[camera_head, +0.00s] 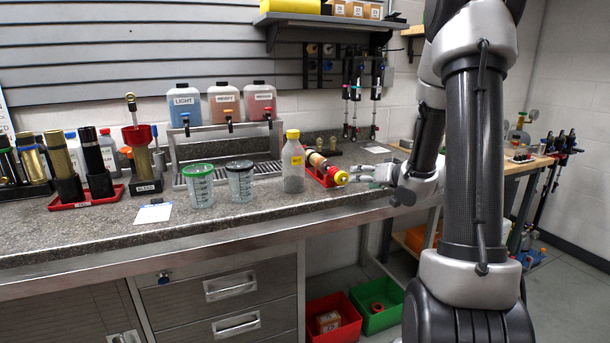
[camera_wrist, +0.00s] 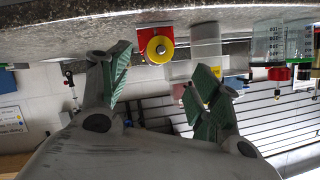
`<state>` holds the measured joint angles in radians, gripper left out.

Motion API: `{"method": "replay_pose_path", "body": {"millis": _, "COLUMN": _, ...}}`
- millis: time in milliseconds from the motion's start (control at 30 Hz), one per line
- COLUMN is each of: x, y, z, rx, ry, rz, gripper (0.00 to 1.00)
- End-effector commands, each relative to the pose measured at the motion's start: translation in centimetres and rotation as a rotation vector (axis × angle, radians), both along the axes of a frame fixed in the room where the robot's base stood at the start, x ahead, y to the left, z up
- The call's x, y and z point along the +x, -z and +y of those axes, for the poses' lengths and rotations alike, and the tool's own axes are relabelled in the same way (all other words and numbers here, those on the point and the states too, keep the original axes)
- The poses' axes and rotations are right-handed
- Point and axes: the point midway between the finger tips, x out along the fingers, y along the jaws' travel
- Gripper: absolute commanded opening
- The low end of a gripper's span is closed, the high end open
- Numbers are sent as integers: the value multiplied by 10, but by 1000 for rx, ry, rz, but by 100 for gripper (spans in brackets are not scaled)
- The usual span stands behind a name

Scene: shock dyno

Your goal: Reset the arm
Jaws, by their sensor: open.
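My gripper (camera_head: 362,174) is at the counter's front edge, to the right of the shock's yellow end in the head view. In the wrist view my gripper (camera_wrist: 158,78) has its two green-padded fingers spread apart, with nothing between them. A shock absorber (camera_head: 318,163) lies in a red cradle (camera_head: 333,166) on the counter. Its round yellow end faces my gripper and also shows as a yellow disc in the wrist view (camera_wrist: 160,47). The wrist picture is upside down. My arm reaches down from the upper right of the head view.
A yellow-capped bottle (camera_head: 292,165) stands just left of the cradle. Two lidded cups (camera_head: 199,187) stand farther left, and a jug rack (camera_head: 222,145) stands behind. Red (camera_head: 334,326) and green (camera_head: 378,311) bins sit below the counter. A wooden bench (camera_head: 520,165) stands at right.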

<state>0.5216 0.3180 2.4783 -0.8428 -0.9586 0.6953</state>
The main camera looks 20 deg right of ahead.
Motion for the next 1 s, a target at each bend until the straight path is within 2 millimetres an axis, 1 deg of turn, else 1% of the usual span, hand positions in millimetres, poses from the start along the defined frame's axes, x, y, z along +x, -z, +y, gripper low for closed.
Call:
{"method": "replay_pose_path", "body": {"millis": 133, "x": -1, "y": 2, "z": -1, "rx": -26, "ry": -6, "rz": 5, "gripper": 63}}
{"method": "replay_pose_path", "body": {"millis": 167, "x": -2, "y": 7, "z": -3, "rx": -45, "ry": -6, "rz": 24, "gripper": 63}}
{"method": "replay_pose_path", "body": {"millis": 267, "x": -17, "y": 37, "z": -21, "rx": -137, "ry": 28, "rz": 149, "gripper": 63}}
{"method": "replay_pose_path", "body": {"millis": 300, "x": -29, "y": 54, "z": -32, "rx": -180, "ry": 55, "rz": 229, "gripper": 63}}
{"method": "replay_pose_path", "body": {"millis": 367, "x": -55, "y": 80, "z": -52, "rx": -245, "ry": 100, "rz": 376, "gripper": 63}}
{"method": "replay_pose_path", "body": {"millis": 400, "x": -78, "y": 89, "z": -65, "rx": -287, "ry": 132, "rz": 475, "gripper": 63}}
{"method": "replay_pose_path", "body": {"millis": 467, "x": -112, "y": 90, "z": -75, "rx": -342, "ry": 170, "rz": 613, "gripper": 63}}
{"method": "replay_pose_path", "body": {"millis": 500, "x": -134, "y": 85, "z": -77, "rx": -370, "ry": 185, "rz": 699, "gripper": 63}}
{"method": "replay_pose_path", "body": {"millis": 533, "x": -151, "y": 80, "z": -75, "rx": -385, "ry": 191, "rz": 760, "gripper": 63}}
{"method": "replay_pose_path", "body": {"millis": 567, "x": -169, "y": 73, "z": -71, "rx": -394, "ry": 195, "rz": 817, "gripper": 63}}
{"method": "replay_pose_path", "body": {"millis": 600, "x": -191, "y": 61, "z": -61, "rx": -402, "ry": 194, "rz": 887, "gripper": 63}}
{"method": "replay_pose_path", "body": {"millis": 667, "x": -223, "y": 41, "z": -41, "rx": -399, "ry": 177, "rz": 976, "gripper": 63}}
{"method": "replay_pose_path", "body": {"millis": 700, "x": -242, "y": 29, "z": -25, "rx": -389, "ry": 157, "rz": 1020, "gripper": 63}}
{"method": "replay_pose_path", "body": {"millis": 767, "x": -268, "y": 10, "z": 0, "rx": -371, "ry": 118, "rz": 1067, "gripper": 63}}
{"method": "replay_pose_path", "body": {"millis": 800, "x": -284, "y": -1, "z": 18, "rx": -358, "ry": 89, "rz": 1084, "gripper": 63}}
{"method": "replay_pose_path", "body": {"millis": 900, "x": -314, "y": -27, "z": 59, "rx": -329, "ry": 14, "rz": 1077, "gripper": 63}}
{"method": "replay_pose_path", "body": {"millis": 1000, "x": -328, "y": -49, "z": 89, "rx": -317, "ry": -39, "rz": 1003, "gripper": 63}}
